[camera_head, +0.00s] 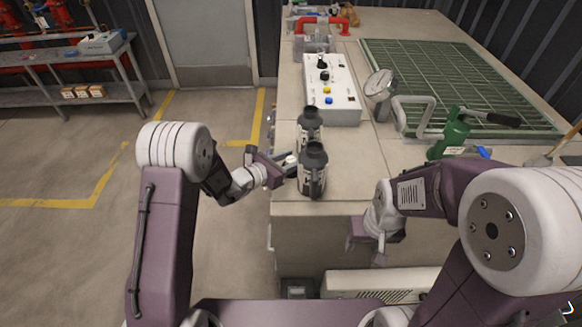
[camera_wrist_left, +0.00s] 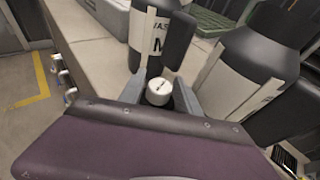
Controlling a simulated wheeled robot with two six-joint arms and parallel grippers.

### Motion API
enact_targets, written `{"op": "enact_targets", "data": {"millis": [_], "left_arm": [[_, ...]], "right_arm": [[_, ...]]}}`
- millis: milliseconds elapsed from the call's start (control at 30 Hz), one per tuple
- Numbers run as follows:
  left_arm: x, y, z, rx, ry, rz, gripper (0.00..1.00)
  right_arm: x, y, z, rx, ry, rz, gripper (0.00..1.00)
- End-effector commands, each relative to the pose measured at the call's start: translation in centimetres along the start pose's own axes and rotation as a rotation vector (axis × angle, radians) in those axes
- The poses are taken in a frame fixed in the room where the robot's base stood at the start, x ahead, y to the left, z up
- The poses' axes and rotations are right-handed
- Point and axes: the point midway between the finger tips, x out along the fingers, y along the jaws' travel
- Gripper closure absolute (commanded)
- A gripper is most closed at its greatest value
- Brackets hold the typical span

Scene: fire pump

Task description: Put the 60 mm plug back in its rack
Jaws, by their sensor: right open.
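My left gripper (camera_head: 288,161) is at the left edge of the counter, beside two dark bottles. Its fingers are closed around a small white cylinder with a dark mark on top (camera_wrist_left: 159,91), which looks like a plug; I cannot read its size. It also shows as a white spot at the fingertips in the head view (camera_head: 291,159). The near bottle (camera_head: 313,171) and far bottle (camera_head: 310,128) stand upright with labels. My right gripper (camera_head: 372,250) is open and empty, in front of the counter's near edge. I cannot make out the plug's rack with certainty.
On the counter (camera_head: 385,160) stand a white control box (camera_head: 332,92), a gauge (camera_head: 380,84), a green tool (camera_head: 452,135) and a green grid tray (camera_head: 450,80). Several small fittings (camera_wrist_left: 62,75) line the counter's left side. The floor to the left is clear.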

Motion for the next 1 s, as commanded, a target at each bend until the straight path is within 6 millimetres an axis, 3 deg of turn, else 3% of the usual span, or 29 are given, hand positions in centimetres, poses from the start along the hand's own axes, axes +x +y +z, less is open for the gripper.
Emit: {"op": "enact_targets", "data": {"millis": [67,200,233,500,633,767,1000], "left_arm": [[0.0,0.0,0.0,0.000,0.000,0.000,0.61],[-0.1,0.0,0.0,0.000,0.000,0.000,0.97],[-0.1,0.0,0.0,0.000,0.000,0.000,1.00],[-0.1,0.0,0.1,0.000,-0.001,0.000,1.00],[-0.3,0.0,1.0,0.001,-0.003,0.000,1.00],[-1.1,0.0,3.6,0.004,-0.006,0.000,1.00],[-3.3,0.0,10.4,0.006,-0.006,0.001,1.00]], "right_arm": [[0.0,0.0,0.0,0.000,0.000,0.000,0.50],[0.0,0.0,0.0,0.000,0.000,0.000,0.50],[0.0,0.0,0.0,0.000,0.000,0.000,0.50],[0.0,0.0,0.0,0.000,0.000,0.000,0.50],[-0.2,0.0,0.0,0.000,0.000,0.000,0.50],[-0.7,0.0,-0.1,0.000,0.000,0.000,0.50],[-1.9,0.0,-0.2,0.000,0.000,0.000,0.50]]}}
